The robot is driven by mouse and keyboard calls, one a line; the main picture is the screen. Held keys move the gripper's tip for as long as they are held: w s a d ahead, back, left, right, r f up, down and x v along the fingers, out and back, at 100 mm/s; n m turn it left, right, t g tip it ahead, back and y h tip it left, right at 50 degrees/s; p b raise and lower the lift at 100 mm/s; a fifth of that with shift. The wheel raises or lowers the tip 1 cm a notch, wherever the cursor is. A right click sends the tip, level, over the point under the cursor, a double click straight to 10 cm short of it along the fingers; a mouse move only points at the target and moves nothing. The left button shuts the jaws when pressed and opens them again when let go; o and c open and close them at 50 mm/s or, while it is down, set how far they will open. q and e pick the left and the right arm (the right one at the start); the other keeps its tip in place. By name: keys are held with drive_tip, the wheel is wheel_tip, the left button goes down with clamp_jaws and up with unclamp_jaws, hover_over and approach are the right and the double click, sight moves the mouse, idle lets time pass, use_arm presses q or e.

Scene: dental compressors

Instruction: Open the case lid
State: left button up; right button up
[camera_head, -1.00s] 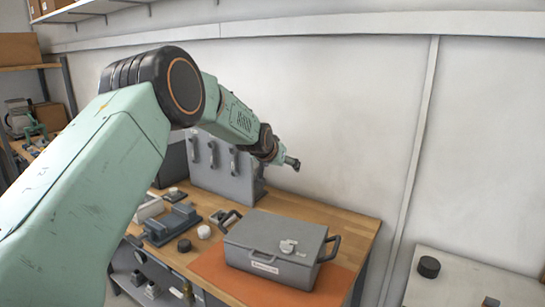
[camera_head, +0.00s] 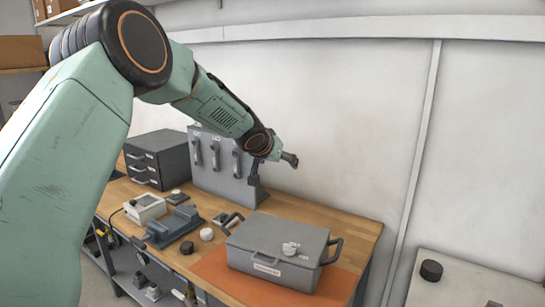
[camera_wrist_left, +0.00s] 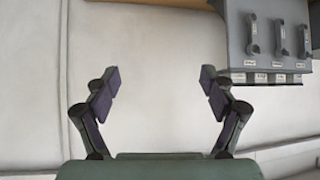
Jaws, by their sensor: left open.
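The grey case (camera_head: 262,247) sits shut on an orange mat (camera_head: 213,268) on the wooden bench. Its lid is down flat, with dark handles at both ends and a light round latch or knob on top. My left gripper (camera_head: 290,160) is in the air above and behind the case, near the wall, apart from it. In the left wrist view the two fingers (camera_wrist_left: 158,82) are spread apart with nothing between them. The case does not show in that view. My right gripper is in neither view.
A grey upright panel with handles (camera_head: 218,170) stands behind the case. A dark drawer unit (camera_head: 157,158), a blue-grey vise-like block (camera_head: 172,227) and a white device (camera_head: 145,208) lie to the left. A white surface (camera_head: 455,285) with a black puck (camera_head: 431,270) is at right.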

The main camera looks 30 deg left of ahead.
use_arm(q)
drive_tip(key=v, duration=0.4)
drive_tip(key=shift+s, duration=0.1)
idle(0.8)
drive_tip(key=d+x, duration=0.1)
drive_tip(key=x, duration=0.6)
drive_tip(key=shift+a, duration=0.45)
drive_tip(key=shift+w+f, duration=0.15)
drive_tip(key=shift+w, duration=0.15)
idle(0.4)
drive_tip(key=shift+v, duration=1.3)
idle(0.9)
drive_tip(key=shift+a+f, duration=0.1)
drive_tip(key=shift+f, duration=0.05)
drive_tip(key=x, duration=0.6)
drive_tip(key=shift+w+f, duration=0.2)
drive_tip(key=shift+w, duration=0.15)
drive_tip(key=shift+w, duration=0.1)
idle(0.6)
